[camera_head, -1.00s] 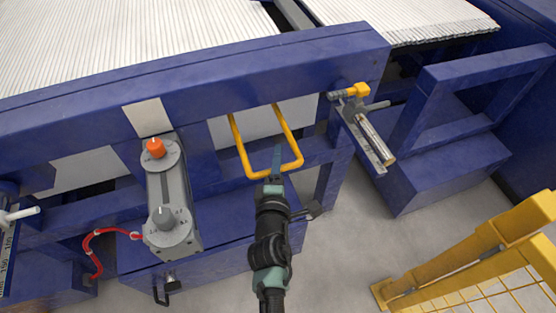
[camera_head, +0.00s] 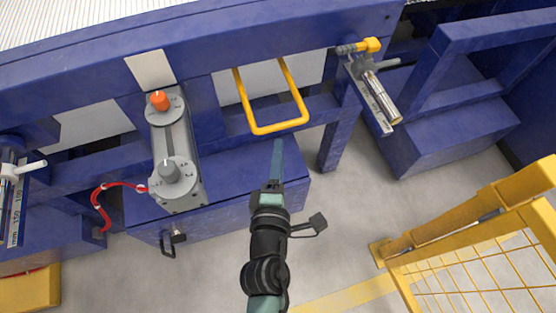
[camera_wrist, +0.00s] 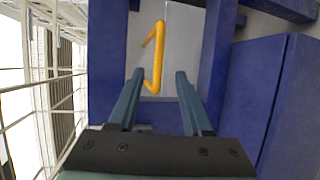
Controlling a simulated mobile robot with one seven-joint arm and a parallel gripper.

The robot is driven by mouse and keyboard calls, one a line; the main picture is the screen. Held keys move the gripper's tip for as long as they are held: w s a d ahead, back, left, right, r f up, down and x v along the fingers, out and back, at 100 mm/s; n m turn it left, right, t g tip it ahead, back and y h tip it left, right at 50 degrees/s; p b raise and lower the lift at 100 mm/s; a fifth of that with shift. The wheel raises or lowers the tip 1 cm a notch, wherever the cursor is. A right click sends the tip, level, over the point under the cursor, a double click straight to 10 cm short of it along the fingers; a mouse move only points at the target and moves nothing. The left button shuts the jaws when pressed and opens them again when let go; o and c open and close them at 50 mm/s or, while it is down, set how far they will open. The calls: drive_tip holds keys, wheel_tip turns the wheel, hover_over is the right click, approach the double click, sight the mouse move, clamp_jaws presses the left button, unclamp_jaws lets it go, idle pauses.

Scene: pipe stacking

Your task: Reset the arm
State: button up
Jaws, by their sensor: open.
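My gripper (camera_head: 277,160) is in the lower middle of the head view, in front of the blue machine frame (camera_head: 230,48). A yellow U-shaped handle (camera_head: 279,129) sticks out of the frame just beyond the fingertips. In the wrist view the handle (camera_wrist: 158,55) lies ahead of the fingers.
A grey box with an orange knob (camera_head: 159,101) stands left of my arm, with a red cable (camera_head: 98,207) beside it. A metal clamp with a yellow end (camera_head: 368,46) is at the right. A yellow fence (camera_head: 470,230) stands lower right. Grey floor is open around my arm.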

drive_tip(key=shift+s+a+r, duration=0.1)
drive_tip(key=shift+s+r, duration=0.05)
drive_tip(key=shift+s, duration=0.4)
drive_tip(key=w+d+r+m+t+h, duration=0.1)
drive_tip(key=w+r+m+t, duration=0.2)
drive_tip(key=r, duration=0.8)
drive_tip(key=w+r+m+t, duration=0.15)
drive_tip(key=r+m, duration=0.35)
drive_tip(key=r, duration=0.6)
drive_tip(key=w+d+r+m+t+h, duration=0.1)
drive_tip(key=w+r+m+t, duration=0.2)
drive_tip(key=r, duration=0.8)
drive_tip(key=s+a+r+m+t+y+p, duration=0.1)
drive_tip(key=s+r+m+t+y, duration=0.15)
drive_tip(key=s+r, duration=0.7)
drive_tip(key=s+a+r+m+t+y+p, duration=0.15)
drive_tip(key=r+m, duration=0.25)
drive_tip(key=r, duration=1.3)
wheel_tip(320, 180, up, 18)
drive_tip(key=p, duration=1.7)
drive_tip(key=shift+w+d+h+p, duration=0.2)
drive_tip(key=shift+d+h+p, duration=0.1)
drive_tip(key=shift+d+p, duration=0.1)
